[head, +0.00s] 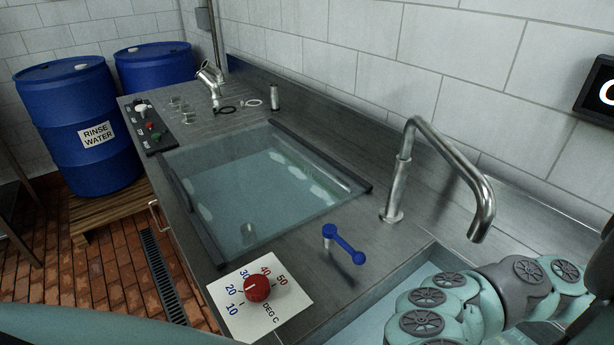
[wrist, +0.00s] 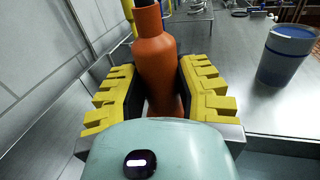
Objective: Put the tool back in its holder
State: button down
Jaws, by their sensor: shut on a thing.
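In the wrist view, my gripper (wrist: 158,80) has its yellow toothed fingers closed on an orange tool (wrist: 155,50), one finger on each side. The tool has a bottle-shaped orange body with a narrower neck; it points away from my wrist, and its far end runs out of the top of the picture. I cannot make out its holder in either view. The head view shows my arm at the lower right but not my gripper or the tool.
In the wrist view, a blue container (wrist: 286,55) stands right on the steel counter (wrist: 228,75).

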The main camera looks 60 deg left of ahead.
jog(key=shift+f+b, duration=0.55)
jog(key=shift+b, duration=0.4)
dwell(0.5)
jog(key=c, duration=0.7)
grip_release()
jog(key=shift+o, duration=0.2)
notch_tip(320, 180, up, 8)
jog(key=shift+w+a+r, duration=0.1)
jog(key=shift+r, duration=0.9)
jog(key=shift+r, duration=0.1)
